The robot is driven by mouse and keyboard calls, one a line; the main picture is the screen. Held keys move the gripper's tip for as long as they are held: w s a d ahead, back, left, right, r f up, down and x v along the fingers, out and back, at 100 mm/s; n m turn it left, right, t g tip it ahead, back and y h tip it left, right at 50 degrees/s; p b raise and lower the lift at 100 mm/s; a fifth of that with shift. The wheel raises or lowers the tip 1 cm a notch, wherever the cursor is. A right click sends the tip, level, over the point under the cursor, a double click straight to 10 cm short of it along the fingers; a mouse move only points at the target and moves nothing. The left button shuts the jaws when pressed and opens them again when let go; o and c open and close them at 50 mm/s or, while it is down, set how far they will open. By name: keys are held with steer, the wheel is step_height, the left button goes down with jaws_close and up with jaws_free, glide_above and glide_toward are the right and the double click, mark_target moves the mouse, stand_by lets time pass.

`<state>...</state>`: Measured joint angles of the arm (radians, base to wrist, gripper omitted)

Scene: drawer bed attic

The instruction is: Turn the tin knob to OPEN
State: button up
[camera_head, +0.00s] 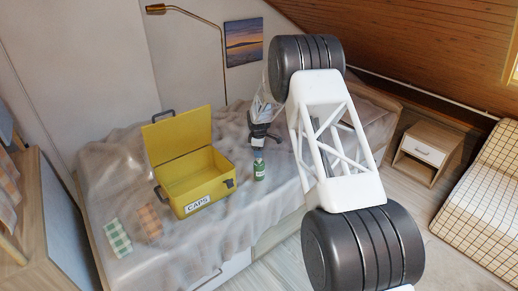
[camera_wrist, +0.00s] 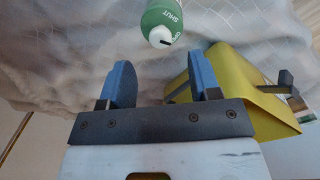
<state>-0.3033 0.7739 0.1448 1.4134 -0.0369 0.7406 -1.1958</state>
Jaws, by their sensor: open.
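The tin (camera_head: 259,171) is a small green cylinder with a pale label, standing on the bed to the right of the yellow box. In the wrist view the green tin (camera_wrist: 169,14) has a white knob (camera_wrist: 160,38) with a dark mark on it. SHUT is lettered on the tin beside the knob, with partly legible letters, likely OPEN, near it. Which word the mark points at is hard to tell. My gripper (camera_head: 260,139) is above and just behind the tin. In the wrist view its blue fingers (camera_wrist: 162,76) are apart and empty, with the knob beyond their tips.
A yellow box (camera_head: 196,190) labelled CAPS stands with its lid up, left of the tin and close to one finger in the wrist view. Checked cloth patches (camera_head: 117,238) lie on the rumpled grey bedcover (camera_head: 100,176). A bedside cabinet (camera_head: 427,152) stands to the right.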

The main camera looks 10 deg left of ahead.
mark_target(259, 161)
steer(key=shift+w+f, duration=0.15)
steer(key=shift+f, duration=1.4)
steer(key=shift+w+f, duration=0.1)
steer(key=shift+f, duration=1.45)
steer(key=shift+c, duration=0.5)
steer(key=c, duration=0.7)
